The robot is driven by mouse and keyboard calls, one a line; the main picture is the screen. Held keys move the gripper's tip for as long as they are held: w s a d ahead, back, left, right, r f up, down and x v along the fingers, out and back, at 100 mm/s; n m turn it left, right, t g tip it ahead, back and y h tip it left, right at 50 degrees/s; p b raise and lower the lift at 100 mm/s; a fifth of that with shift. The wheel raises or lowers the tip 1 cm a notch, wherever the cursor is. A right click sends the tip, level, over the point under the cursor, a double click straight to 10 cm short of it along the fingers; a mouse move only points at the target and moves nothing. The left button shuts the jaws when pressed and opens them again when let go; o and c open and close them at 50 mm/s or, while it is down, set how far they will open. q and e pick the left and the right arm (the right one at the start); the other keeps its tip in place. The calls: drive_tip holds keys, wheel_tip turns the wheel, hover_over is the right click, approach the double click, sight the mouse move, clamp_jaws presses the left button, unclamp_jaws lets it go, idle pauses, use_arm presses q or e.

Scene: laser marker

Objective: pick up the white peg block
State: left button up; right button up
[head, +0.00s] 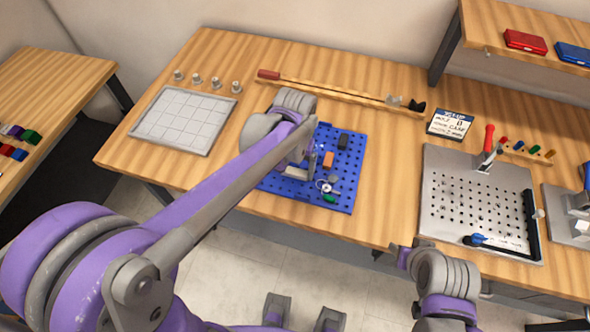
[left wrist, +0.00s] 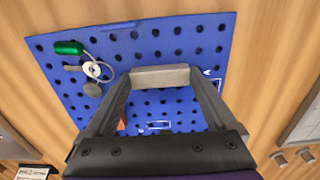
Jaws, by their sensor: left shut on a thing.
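The white peg block (left wrist: 160,75) shows as a pale bar between the fingertips of my left gripper in the left wrist view. My left gripper (head: 300,170) is shut on it, over the blue pegboard (head: 345,180). In the left wrist view the pegboard (left wrist: 215,45) fills much of the picture behind the block. I cannot tell how far the block is above the board. In the head view my left arm and wrist largely hide the block. Part of my right arm shows at the lower right in the head view, but its jaw opening is not clear.
An orange block (head: 328,160), a dark block (head: 343,142) and a ring with a green tag (head: 330,198) lie on the pegboard. A white gridded tray (head: 185,122) is to the left. A grey perforated plate (head: 450,195) with a red-handled clamp (head: 488,140) is to the right.

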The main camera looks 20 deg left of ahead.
sight(296, 170)
use_arm(q)
drive_tip(key=shift+r, duration=0.1)
wheel_tip(296, 170, up, 10)
drive_tip(key=shift+p, duration=0.35)
use_arm(e)
drive_tip(key=shift+w+r, duration=0.15)
drive_tip(key=shift+r, duration=0.35)
use_arm(q)
drive_tip(key=shift+w, duration=0.1)
